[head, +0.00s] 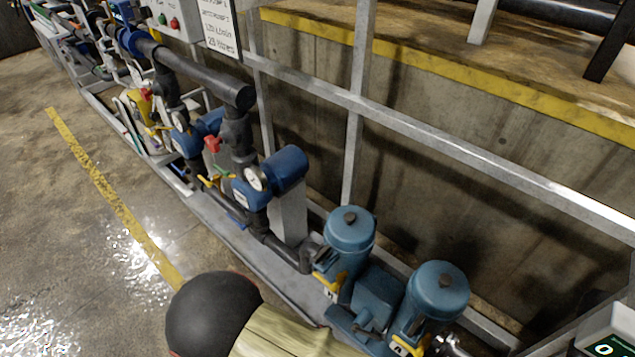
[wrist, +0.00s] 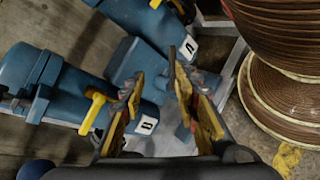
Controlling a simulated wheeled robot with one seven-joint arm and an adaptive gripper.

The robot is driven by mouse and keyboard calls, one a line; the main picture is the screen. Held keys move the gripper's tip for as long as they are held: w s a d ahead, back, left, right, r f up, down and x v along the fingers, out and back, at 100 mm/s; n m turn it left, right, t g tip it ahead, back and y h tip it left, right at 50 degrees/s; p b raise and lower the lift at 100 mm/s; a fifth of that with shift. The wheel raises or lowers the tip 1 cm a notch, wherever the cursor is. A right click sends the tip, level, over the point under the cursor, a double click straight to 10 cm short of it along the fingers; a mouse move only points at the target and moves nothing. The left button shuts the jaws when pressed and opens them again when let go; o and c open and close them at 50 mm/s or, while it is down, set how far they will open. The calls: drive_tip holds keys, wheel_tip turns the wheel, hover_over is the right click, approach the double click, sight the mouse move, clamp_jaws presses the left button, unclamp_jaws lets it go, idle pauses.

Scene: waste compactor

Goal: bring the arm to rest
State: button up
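My gripper (wrist: 154,80) shows in the wrist view with its two yellow-and-dark fingers apart and nothing between them. Beyond the fingers lie blue pump units; one blue motor (wrist: 70,85) is at the left with a yellow handle (wrist: 92,112) beside it. I cannot tell any contact between fingers and pumps. I cannot make out the gripper for certain in the head view.
In the head view, two blue pump motors (head: 349,232) stand by a metal railing (head: 430,130). Dark pipes with valves and a gauge (head: 256,178) run up left. A brown ribbed reel (wrist: 285,105) stands right in the wrist view. Wet floor (head: 70,240) is open at left.

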drive_tip(key=d+r+m+g+y, duration=0.25)
drive_tip(key=r+y, duration=0.25)
drive_tip(key=r, duration=0.6)
drive_tip(key=d+r+m+g+y, duration=0.25)
drive_tip(key=r+m+y, duration=0.2)
drive_tip(key=r, duration=0.65)
drive_tip(key=d+r+m+t+y+p, duration=0.1)
drive_tip(key=d+r+m+t, duration=0.5)
drive_tip(key=d+r, duration=0.7)
wheel_tip(320, 180, up, 4)
drive_tip(key=shift+s+r+m+y+p, duration=0.1)
drive_tip(key=shift+s+m+y+p, duration=0.25)
drive_tip(key=shift+y, duration=0.5)
